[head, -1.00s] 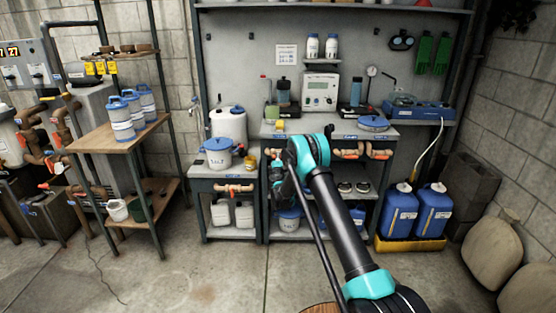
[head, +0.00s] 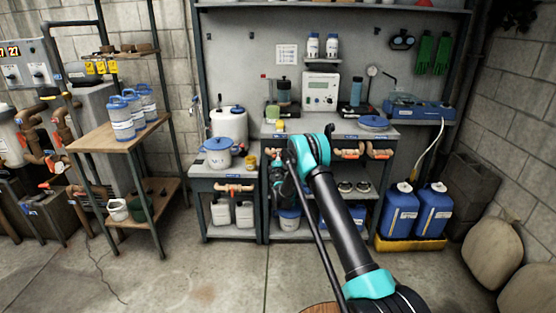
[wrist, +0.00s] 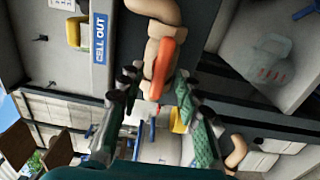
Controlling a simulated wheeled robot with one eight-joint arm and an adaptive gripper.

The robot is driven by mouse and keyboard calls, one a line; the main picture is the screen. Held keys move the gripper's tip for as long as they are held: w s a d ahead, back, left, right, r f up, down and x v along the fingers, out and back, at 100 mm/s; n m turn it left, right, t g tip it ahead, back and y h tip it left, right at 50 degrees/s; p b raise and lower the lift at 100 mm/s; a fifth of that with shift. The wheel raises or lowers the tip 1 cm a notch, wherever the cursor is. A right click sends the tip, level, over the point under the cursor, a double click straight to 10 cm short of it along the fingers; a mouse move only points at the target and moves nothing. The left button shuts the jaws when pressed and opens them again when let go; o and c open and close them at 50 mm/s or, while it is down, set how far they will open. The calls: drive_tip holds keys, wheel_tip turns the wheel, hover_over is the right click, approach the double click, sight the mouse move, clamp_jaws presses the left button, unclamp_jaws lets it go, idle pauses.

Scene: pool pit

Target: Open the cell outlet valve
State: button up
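In the wrist view, a blue label reading CELL OUT (wrist: 100,38) is on a grey edge. Beside it is a tan pipe valve (wrist: 158,30) with an orange lever handle (wrist: 160,68). My gripper (wrist: 157,80) is open; its two dark green fingers stand to either side of the handle's lower end. I cannot tell whether they touch it. In the head view my gripper (head: 277,178) is at the front of the middle bench, and my own arm hides much of this valve.
More orange-handled valves (head: 379,152) line the bench front to the right. Another valve (head: 234,188) is on the lower stand to the left. A wooden table (head: 100,143) with blue-lidded tubs stands farther left. Blue jugs (head: 400,210) sit at the right. The floor between is open.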

drive_tip(key=s, duration=1.1)
drive_tip(key=shift+s, duration=0.4)
drive_tip(key=shift+r, duration=0.1)
drive_tip(key=s+d+r+m+g+h, duration=0.3)
drive_tip(key=s+d+r+m, duration=0.3)
drive_tip(key=d, duration=0.4)
drive_tip(key=s+d+r+m+g+h, duration=0.2)
drive_tip(key=s+d+r+m, duration=0.2)
drive_tip(key=s+d+r, duration=0.45)
drive_tip(key=s+d+f+m+g+y, duration=0.1)
drive_tip(key=s+d+f+m+g, duration=0.2)
drive_tip(key=s, duration=0.9)
drive_tip(key=s+d+m+g+y, duration=0.1)
drive_tip(key=s+d+m+g, duration=0.25)
drive_tip(key=s, duration=0.75)
drive_tip(key=s+a+f+m+g+y, duration=0.1)
drive_tip(key=s+f, duration=0.1)
drive_tip(key=s, duration=0.7)
drive_tip(key=s+a+f+g+y, duration=0.1)
drive_tip(key=s+a+f+y, duration=0.1)
drive_tip(key=s, duration=0.8)
drive_tip(key=shift+f+m, duration=0.35)
drive_tip(key=shift+f, duration=0.45)
